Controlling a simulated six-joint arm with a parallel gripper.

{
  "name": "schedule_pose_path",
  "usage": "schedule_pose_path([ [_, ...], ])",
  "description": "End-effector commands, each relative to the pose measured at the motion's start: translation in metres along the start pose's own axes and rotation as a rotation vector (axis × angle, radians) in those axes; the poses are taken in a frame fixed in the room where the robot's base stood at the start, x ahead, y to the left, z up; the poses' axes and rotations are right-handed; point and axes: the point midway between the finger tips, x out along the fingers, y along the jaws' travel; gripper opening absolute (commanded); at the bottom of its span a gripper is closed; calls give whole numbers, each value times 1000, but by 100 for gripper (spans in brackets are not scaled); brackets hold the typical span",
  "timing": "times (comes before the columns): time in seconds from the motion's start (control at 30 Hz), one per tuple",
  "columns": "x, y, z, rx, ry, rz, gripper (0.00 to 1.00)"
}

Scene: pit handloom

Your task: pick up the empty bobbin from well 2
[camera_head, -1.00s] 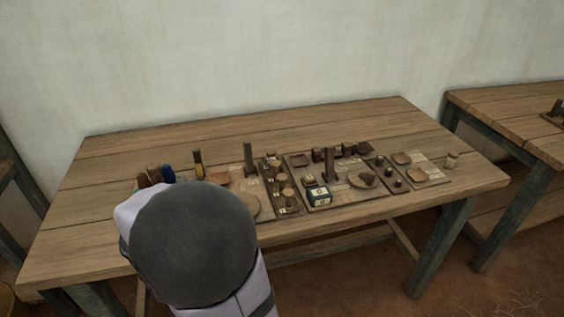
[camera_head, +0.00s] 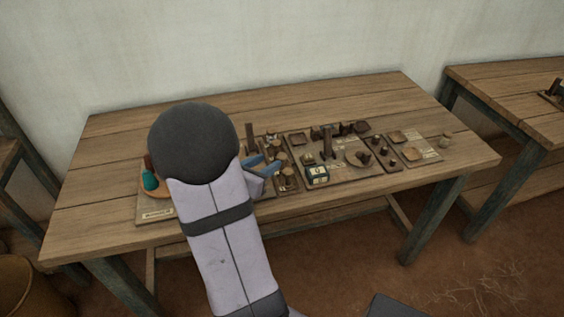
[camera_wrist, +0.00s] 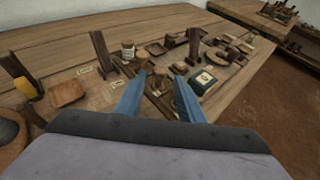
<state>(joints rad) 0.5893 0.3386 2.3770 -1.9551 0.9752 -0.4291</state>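A narrow wooden tray of wells (camera_head: 287,187) lies near the middle of the table, with several small brown bobbin-like pieces (camera_head: 282,160) standing in it. My gripper (camera_head: 266,164) is just left of and above this tray. In the wrist view, my gripper (camera_wrist: 160,77) has its two blue fingers apart, pointing at the tray, with brown pieces (camera_wrist: 156,79) showing between and beyond the tips. Nothing is visibly held. The well numbers are too small to read, so I cannot tell which piece is the empty bobbin of well 2. The fingers and arm hide part of the tray.
A dark upright post (camera_head: 250,136) stands behind the tray. A teal cone (camera_head: 150,180) stands at the left. The back strip of the table (camera_head: 260,105) is clear.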

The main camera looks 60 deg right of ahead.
Motion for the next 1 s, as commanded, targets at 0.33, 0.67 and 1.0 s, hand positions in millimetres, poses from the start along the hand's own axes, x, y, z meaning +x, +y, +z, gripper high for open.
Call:
schedule_pose_path([
  [0.33,20,0,0,2,0,-1,35],
  [0.67,42,-3,-4,0,2,-5,35],
  [1.0,71,-3,-6,2,0,-2,35],
])
